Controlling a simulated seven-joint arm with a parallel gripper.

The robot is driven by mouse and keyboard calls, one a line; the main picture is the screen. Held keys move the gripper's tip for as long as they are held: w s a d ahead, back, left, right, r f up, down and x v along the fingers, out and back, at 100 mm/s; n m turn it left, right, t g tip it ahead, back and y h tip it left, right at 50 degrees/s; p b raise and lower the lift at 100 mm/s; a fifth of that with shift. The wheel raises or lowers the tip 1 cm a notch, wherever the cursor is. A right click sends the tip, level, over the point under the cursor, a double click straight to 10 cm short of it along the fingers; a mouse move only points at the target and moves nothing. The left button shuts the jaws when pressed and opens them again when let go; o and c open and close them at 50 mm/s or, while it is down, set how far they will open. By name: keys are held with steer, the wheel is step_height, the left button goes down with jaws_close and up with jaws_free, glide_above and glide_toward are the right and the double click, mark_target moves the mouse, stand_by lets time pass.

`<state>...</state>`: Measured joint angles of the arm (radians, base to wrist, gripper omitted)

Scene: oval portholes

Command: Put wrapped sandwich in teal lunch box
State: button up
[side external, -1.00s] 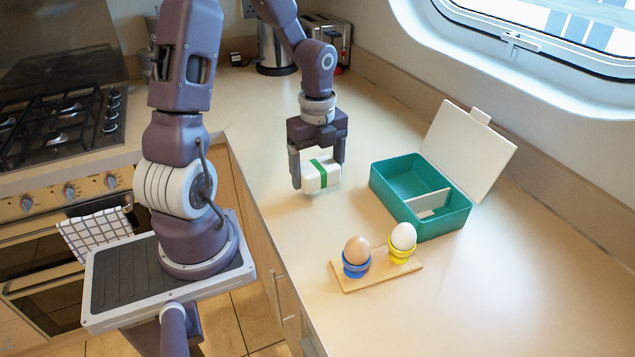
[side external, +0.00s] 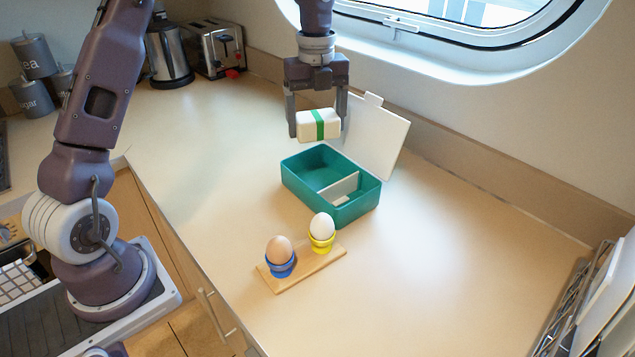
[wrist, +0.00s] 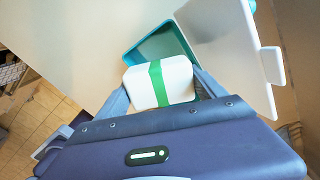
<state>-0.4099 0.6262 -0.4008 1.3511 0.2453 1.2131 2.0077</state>
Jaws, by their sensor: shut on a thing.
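The wrapped sandwich (side external: 318,125) is a white block with a green band. My gripper (side external: 318,122) is shut on it and holds it in the air. In the side view it appears just above the back of the teal lunch box (side external: 346,217), which stands open on the counter. The box has a large compartment, a smaller one and a white divider (side external: 339,188). Its white lid (side external: 375,138) is raised at the back. In the wrist view the sandwich (wrist: 160,83) hides part of the lunch box (wrist: 129,58), and the lid (wrist: 232,50) is to the right.
A wooden board (side external: 302,268) in front of the box holds a brown egg (side external: 280,249) in a blue cup and a white egg (side external: 322,226) in a yellow cup. A kettle (side external: 169,50) and toaster (side external: 214,48) stand at the back left. A rack is at right.

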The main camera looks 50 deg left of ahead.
steer(key=f, duration=0.9)
steer(key=shift+w+d+f, duration=0.15)
steer(key=shift+w+f, duration=0.05)
steer(key=shift+f, duration=0.2)
steer(key=shift+f, duration=0.1)
steer(key=shift+f, duration=0.5)
steer(key=o, duration=1.2)
